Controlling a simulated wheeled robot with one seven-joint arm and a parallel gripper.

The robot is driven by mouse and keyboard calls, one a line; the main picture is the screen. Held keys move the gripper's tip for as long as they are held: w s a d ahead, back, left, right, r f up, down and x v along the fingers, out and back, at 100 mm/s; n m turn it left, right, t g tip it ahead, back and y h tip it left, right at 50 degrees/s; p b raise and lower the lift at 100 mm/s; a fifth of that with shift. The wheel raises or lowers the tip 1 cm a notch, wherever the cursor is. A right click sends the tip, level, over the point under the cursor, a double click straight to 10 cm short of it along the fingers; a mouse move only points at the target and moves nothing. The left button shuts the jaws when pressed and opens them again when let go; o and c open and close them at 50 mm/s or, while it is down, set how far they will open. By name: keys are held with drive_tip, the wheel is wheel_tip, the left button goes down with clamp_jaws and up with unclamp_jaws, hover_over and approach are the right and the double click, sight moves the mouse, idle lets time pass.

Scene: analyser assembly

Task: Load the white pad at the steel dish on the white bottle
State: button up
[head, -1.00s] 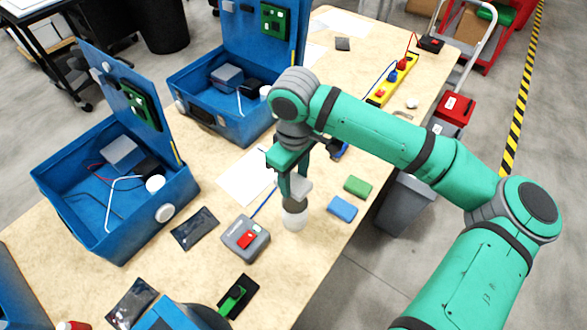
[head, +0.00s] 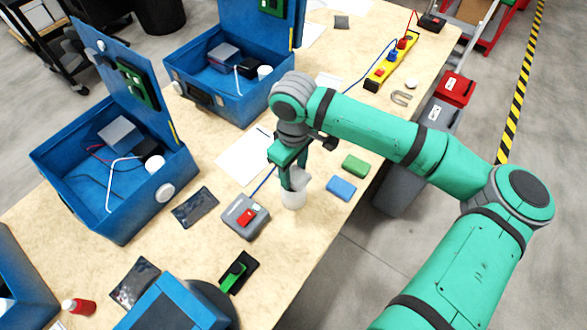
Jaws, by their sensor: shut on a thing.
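The white bottle (head: 293,200) stands upright on the wooden bench, directly under my gripper (head: 293,184). My gripper points down and is shut on a small pale thing, which looks like the white pad (head: 302,180); it shows at the right side of the fingers. The fingertips are right at the bottle's top. The steel dish cannot be made out now; the fingers and pad cover that spot. I cannot tell whether the pad touches the dish.
A grey box with a red button (head: 245,217) stands just left of the bottle. A blue block (head: 341,188) and a green block (head: 355,166) lie to the right. Open blue cases (head: 120,215) line the left side. The bench edge is close on the right.

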sight(294, 173)
drive_tip(key=shift+f, duration=1)
idle(1.5)
drive_tip(key=shift+r, duration=0.15)
drive_tip(key=shift+w+r, duration=0.15)
drive_tip(key=shift+r, duration=2.7)
drive_tip(key=shift+d+r, duration=0.1)
drive_tip(key=shift+r, duration=0.45)
drive_tip(key=shift+s, duration=0.2)
drive_tip(key=shift+w, duration=0.1)
